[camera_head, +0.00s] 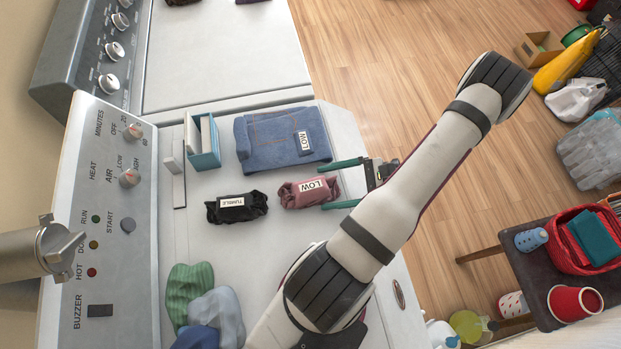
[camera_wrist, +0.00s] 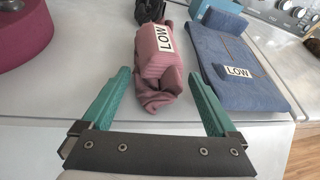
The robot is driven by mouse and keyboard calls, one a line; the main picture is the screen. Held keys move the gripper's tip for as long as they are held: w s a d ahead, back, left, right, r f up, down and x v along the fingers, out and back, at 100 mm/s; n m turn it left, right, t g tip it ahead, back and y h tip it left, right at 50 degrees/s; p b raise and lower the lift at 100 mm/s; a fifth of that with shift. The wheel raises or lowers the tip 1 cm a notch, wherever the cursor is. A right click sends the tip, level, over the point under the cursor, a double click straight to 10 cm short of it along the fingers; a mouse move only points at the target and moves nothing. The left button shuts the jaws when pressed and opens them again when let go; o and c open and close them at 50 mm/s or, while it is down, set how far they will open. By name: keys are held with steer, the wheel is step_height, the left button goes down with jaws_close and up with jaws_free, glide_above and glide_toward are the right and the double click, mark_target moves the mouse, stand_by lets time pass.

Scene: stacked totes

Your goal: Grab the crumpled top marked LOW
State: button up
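The crumpled pink top (camera_head: 303,192) with a LOW label lies on the white dryer top. In the wrist view the pink top (camera_wrist: 156,70) is straight ahead, its near end reaching between my finger tips. My gripper (camera_head: 322,185) is open, with one teal finger on each side of the top's near end; it also shows in the wrist view (camera_wrist: 158,92). Folded blue jeans (camera_head: 283,140), also marked LOW, lie beside the top. A crumpled black garment (camera_head: 236,207) marked TUMBLE lies on its other side, towards the control panel.
A blue box (camera_head: 204,143) stands near the panel (camera_head: 105,200). Green and blue-grey crumpled clothes (camera_head: 205,300) lie at the lower left of the dryer top. A dark side table (camera_head: 545,265) with a red basket stands at the right. The dryer's front edge is close to my gripper.

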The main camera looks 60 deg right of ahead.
steer(key=c, duration=0.5)
